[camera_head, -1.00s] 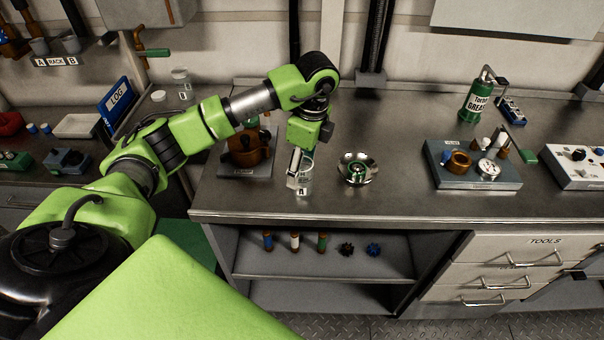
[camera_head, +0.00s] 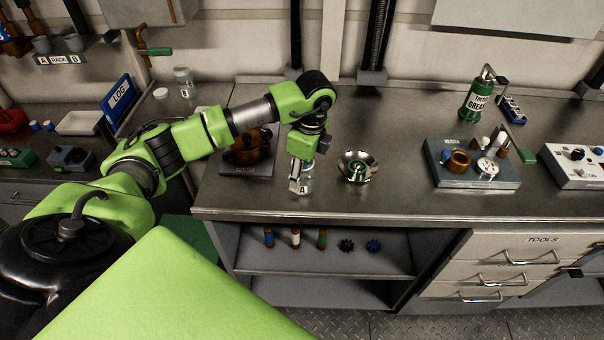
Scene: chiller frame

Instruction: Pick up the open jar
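A clear glass jar labelled A (camera_head: 306,184) stands upright on the steel bench, near its front edge. No lid shows on it, but its top is largely hidden by my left gripper (camera_head: 298,178). The gripper points down at the jar, with a finger along its left side. The other finger is hidden, so I cannot tell whether the fingers are closed on the glass. A second clear jar labelled B (camera_head: 183,78) stands at the back left, with a pale round disc (camera_head: 160,93) beside it. My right gripper is not in view.
A shiny metal bowl (camera_head: 372,172) sits just right of jar A. A copper-coloured pot on a plate (camera_head: 247,168) is behind and left. A grey fixture board (camera_head: 480,177) and a green grease bottle (camera_head: 474,104) stand farther right. The bench between is clear.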

